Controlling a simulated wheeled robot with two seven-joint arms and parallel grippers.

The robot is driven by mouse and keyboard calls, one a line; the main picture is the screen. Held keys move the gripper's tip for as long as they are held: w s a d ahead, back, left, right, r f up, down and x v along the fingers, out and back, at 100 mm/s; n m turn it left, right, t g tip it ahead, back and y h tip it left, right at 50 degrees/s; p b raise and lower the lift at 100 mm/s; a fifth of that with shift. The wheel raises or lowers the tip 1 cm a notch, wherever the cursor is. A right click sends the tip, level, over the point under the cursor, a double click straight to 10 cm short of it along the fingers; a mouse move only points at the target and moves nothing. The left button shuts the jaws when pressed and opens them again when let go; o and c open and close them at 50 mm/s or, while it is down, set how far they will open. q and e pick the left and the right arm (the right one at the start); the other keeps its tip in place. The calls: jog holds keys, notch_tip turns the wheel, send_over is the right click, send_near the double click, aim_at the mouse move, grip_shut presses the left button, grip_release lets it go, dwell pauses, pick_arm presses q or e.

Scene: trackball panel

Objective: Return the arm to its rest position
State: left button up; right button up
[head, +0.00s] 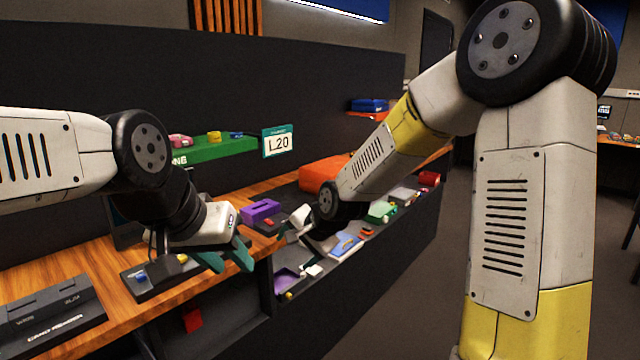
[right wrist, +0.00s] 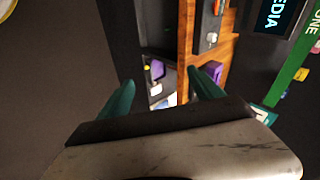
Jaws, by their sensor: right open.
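My right arm reaches from the right of the head view over the counter. Its gripper (head: 316,247) hangs low by the front shelf, partly hidden by its own wrist. In the right wrist view the two teal fingers of this gripper (right wrist: 164,90) stand wide apart with nothing between them. My left gripper (head: 231,260) is at the lower middle of the head view, over the counter's front edge. Its teal fingers are spread and hold nothing visible. A black panel with blue and yellow knobs (head: 150,281) lies beside it on the left.
The wooden counter (head: 110,257) carries a card reader (head: 48,318), a purple block (head: 260,211) and an orange box (head: 322,173). A lower front shelf holds a purple tray (head: 289,280) and a blue card (head: 346,244). Open floor (head: 418,290) lies to the right.

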jog(key=s+d+r+n+h, duration=0.2)
jog(key=s+d+r+n, duration=0.2)
jog(key=s+d+r, duration=0.75)
jog(key=s+d+r+n, duration=0.1)
jog(key=s+d+n, duration=0.2)
jog(key=s+d, duration=0.5)
jog(key=s, duration=0.4)
jog(key=shift+d+r+h, duration=0.15)
jog(key=shift+d+h, duration=0.1)
jog(key=shift+h, duration=0.15)
jog(key=shift+w, duration=0.1)
